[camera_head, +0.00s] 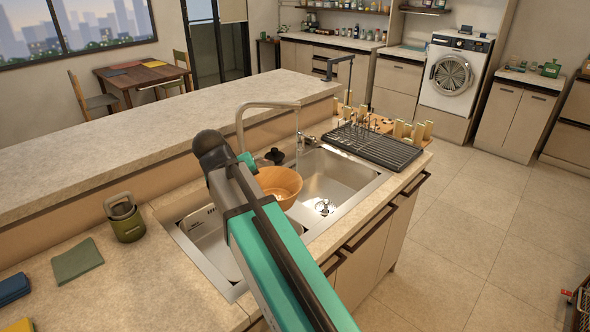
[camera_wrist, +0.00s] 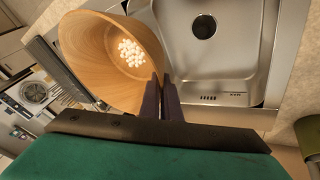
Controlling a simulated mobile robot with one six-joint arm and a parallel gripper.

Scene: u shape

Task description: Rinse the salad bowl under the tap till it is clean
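The salad bowl (camera_head: 284,181) is orange-brown and wood-like, over the sink near the divider between the two basins. In the wrist view I look into the bowl (camera_wrist: 85,50); a cluster of white specks (camera_wrist: 132,52) lies on its inner wall. My gripper (camera_wrist: 163,82) has its dark fingers close together at the bowl's near rim, with the rim between them. In the head view my arm hides part of the bowl and the fingers. The tap (camera_head: 265,105) is a tall grey spout, with what looks like a thin water stream falling from its end behind the bowl.
The right basin (camera_head: 335,178) is empty apart from its drain. The left basin (camera_head: 205,235) is partly behind my arm; a basin (camera_wrist: 240,50) also shows empty in the wrist view. A black drying rack (camera_head: 375,146) stands right of the sink, a green canister (camera_head: 126,226) left.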

